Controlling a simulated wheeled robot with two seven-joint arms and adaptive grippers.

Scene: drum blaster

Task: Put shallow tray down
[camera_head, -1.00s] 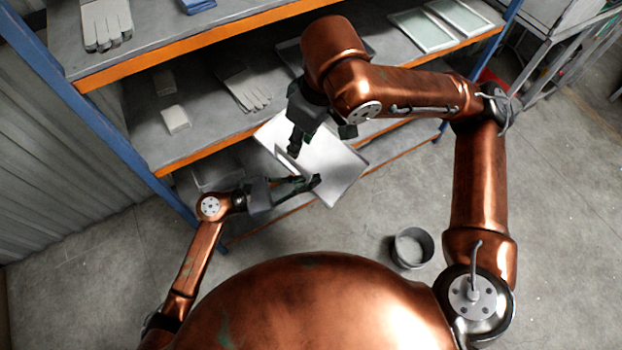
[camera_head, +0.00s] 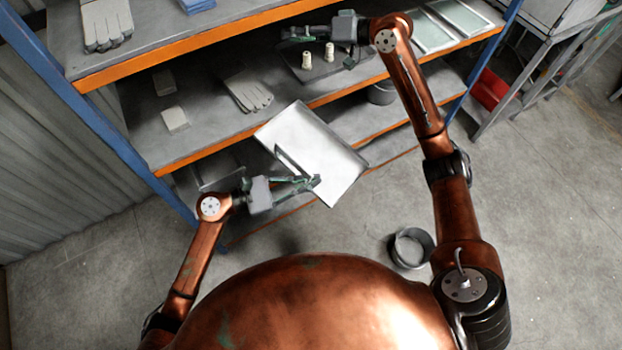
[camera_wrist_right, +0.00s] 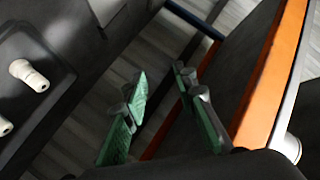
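A pale, shallow tray (camera_head: 335,151) is off the shelves, in front of the lower shelf in the head view, turned at an angle. My left gripper (camera_head: 312,183) is shut on its near left edge; the lower finger is partly hidden. The inside of the tray looks empty apart from a dark bar-like part at its left side. My right gripper (camera_head: 284,38) is up by the middle shelf, away from the pale tray. In the right wrist view its fingers (camera_wrist_right: 163,112) are apart with nothing between them.
A dark tray (camera_head: 348,72) with two small white pieces (camera_head: 307,60) sits on the middle shelf under my right gripper. Gloves (camera_head: 248,92) and small boxes (camera_head: 175,119) lie left of it. Orange shelf edges (camera_head: 225,141) border the shelves. A grey bucket (camera_head: 411,247) stands on the floor.

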